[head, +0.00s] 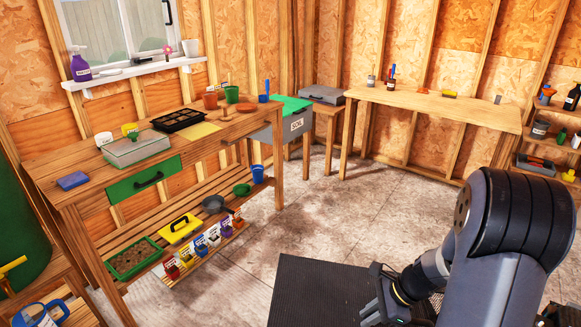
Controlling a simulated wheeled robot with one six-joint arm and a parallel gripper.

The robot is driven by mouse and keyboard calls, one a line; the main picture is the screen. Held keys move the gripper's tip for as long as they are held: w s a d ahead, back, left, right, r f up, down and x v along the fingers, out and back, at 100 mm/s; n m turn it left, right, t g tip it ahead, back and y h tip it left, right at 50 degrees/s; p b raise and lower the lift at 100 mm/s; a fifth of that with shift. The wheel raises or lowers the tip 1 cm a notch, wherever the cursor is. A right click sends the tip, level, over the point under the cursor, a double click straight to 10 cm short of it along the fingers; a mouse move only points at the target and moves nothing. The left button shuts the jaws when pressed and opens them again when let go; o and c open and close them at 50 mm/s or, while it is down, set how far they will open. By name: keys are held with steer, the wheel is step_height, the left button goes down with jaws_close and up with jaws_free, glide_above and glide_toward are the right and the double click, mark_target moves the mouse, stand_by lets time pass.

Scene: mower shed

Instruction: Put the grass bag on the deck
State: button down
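I cannot make out a grass bag or a mower deck in the head view. My gripper (372,296) is low at the bottom right, over a black ribbed mat (305,292) on the floor. It points left and down, and nothing can be seen held in it. Its fingers are dark and small against the dark mat, so their opening is unclear. My arm covers the lower right of the view and hides what lies behind it.
A wooden potting bench (88,190) with trays and pots stands at left. A grey soil bin (297,128) with a green lid stands beyond it. A workbench (440,103) runs along the back wall, with shelves at right. The concrete floor (335,208) between is clear.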

steer(key=shift+s+d+r+y, duration=0.1)
steer(key=shift+d+r+y, duration=0.15)
steer(key=shift+d, duration=0.3)
steer(key=shift+d+r+y, duration=0.15)
steer(key=shift+d+y, duration=0.05)
steer(key=shift+d, duration=0.3)
steer(key=shift+s+d+r+y, duration=0.1)
steer(key=shift+d+r+y, duration=0.15)
steer(key=shift+d, duration=0.3)
steer(key=shift+f, duration=0.1)
